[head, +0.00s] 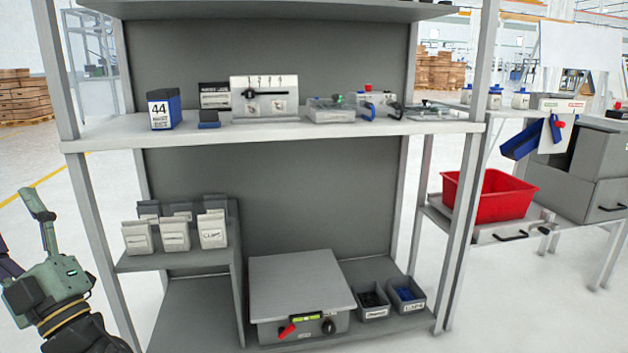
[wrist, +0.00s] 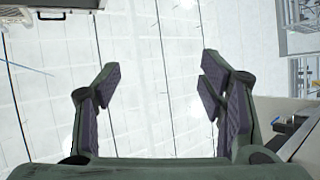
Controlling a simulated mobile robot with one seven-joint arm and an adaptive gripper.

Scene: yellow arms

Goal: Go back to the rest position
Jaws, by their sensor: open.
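My gripper (head: 36,207) is at the far left of the head view, in front of and to the left of the grey shelf unit. It is raised and apart from the shelves. In the wrist view my gripper (wrist: 158,85) has its two purple-padded fingers wide apart with nothing between them. Part of the gripper is cut off by the left edge of the head view.
A red bin (head: 490,195) stands on the right bench. Floor at the left is clear.

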